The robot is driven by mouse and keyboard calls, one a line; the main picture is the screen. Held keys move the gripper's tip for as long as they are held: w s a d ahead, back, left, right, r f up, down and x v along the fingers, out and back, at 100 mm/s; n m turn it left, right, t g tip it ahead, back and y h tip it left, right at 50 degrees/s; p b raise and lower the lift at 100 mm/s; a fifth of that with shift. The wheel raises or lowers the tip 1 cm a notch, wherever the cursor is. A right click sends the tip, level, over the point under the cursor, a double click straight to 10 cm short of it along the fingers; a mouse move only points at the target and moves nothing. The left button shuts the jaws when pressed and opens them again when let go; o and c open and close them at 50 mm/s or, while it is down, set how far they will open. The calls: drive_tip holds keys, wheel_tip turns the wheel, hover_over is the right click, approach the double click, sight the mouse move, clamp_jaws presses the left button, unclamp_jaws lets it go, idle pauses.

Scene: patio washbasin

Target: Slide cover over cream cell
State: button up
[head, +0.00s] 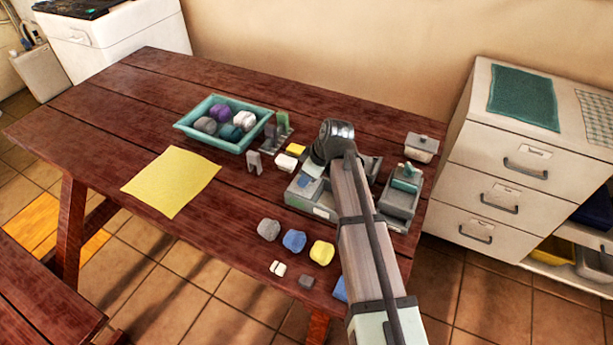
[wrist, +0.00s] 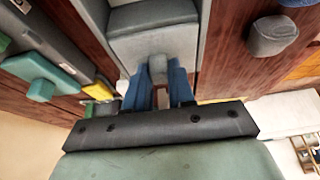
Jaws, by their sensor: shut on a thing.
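My gripper (wrist: 157,76) shows in the wrist view, its two blue fingers shut on the grey knob (wrist: 157,64) of a grey cover (wrist: 155,46). In the head view a grey box with compartments (head: 318,212) stands right of the table's middle, beneath my wrist. My arm hides much of this box and the fingertips there.
A grey box with a teal handle (head: 405,182) stands to the right, with a small lidded pot (head: 421,147) behind. A teal tray (head: 183,127) of balls and a yellow cloth (head: 172,181) lie left. Grey (head: 268,229), blue (head: 294,240) and yellow (head: 321,252) lumps lie in front.

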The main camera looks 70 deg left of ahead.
clamp_jaws()
drive_tip(key=w+d, duration=0.5)
drive_tip(key=shift+w+d, duration=0.3)
drive_tip(key=shift+d, duration=0.05)
drive_tip(key=o, duration=0.9)
unclamp_jaws()
drive_tip(key=shift+a, duration=0.1)
drive_tip(key=v, duration=1.4)
drive_tip(key=shift+f, duration=0.1)
